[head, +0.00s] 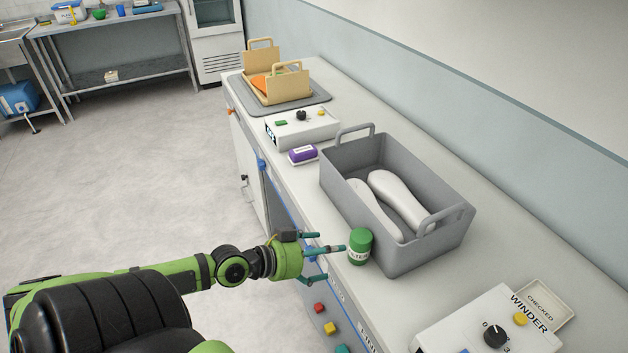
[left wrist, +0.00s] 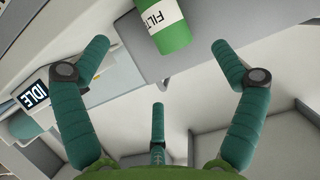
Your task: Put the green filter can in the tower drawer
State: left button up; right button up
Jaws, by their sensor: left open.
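The green filter can (head: 360,246) stands upright on the counter, close to the near-left side of the grey bin. It has a white label band with partly readable dark letters. In the left wrist view the can (left wrist: 174,38) shows at the top, just beyond the fingers and between their tips. My left gripper (head: 330,261) is open and empty, at the counter's front edge just left of the can. Its teal fingers are spread, and I cannot tell whether one touches the can. I cannot make out an open drawer. My right gripper is not in view.
The grey bin (head: 455,222) holds two pale insole-like shapes. The winder box (head: 488,325) with knob stands at the near right. A purple-and-white block (head: 303,155) and a white control box (head: 301,127) stand farther back. Coloured buttons (head: 330,328) line the counter's front face.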

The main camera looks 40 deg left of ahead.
pick_arm(q)
jog(key=shift+v, duration=1.35)
